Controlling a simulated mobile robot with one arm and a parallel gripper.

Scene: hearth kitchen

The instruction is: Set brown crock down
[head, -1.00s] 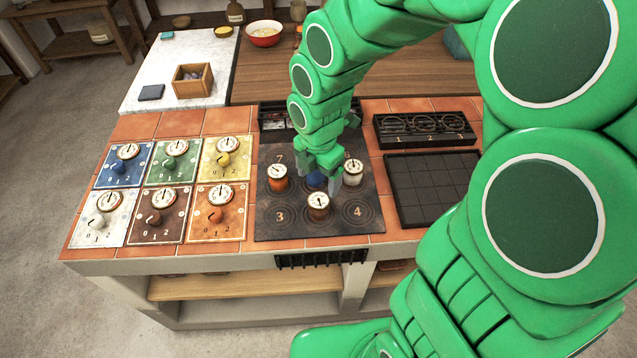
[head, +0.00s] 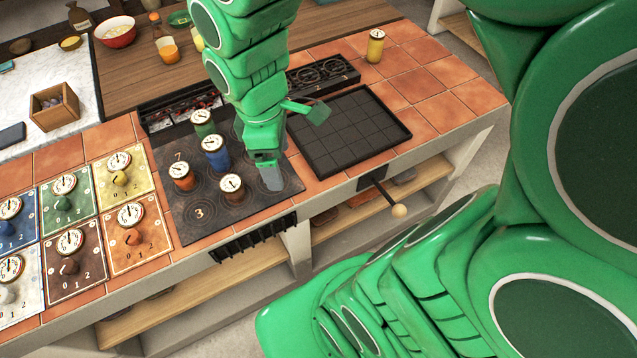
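One grey finger shows clearly; I cannot see a gap between the fingers or anything held. An orange crock (head: 183,179), a blue crock (head: 214,155) and a green crock (head: 203,125) also stand on the hob. The hob area behind my gripper is hidden.
A black gridded tray (head: 348,135) lies right of the hob, with a black three-ring rack (head: 322,74) behind it. A yellow crock (head: 375,47) stands on the tiles at the back right. Coloured dial panels (head: 138,225) fill the left. The right tiles are clear.

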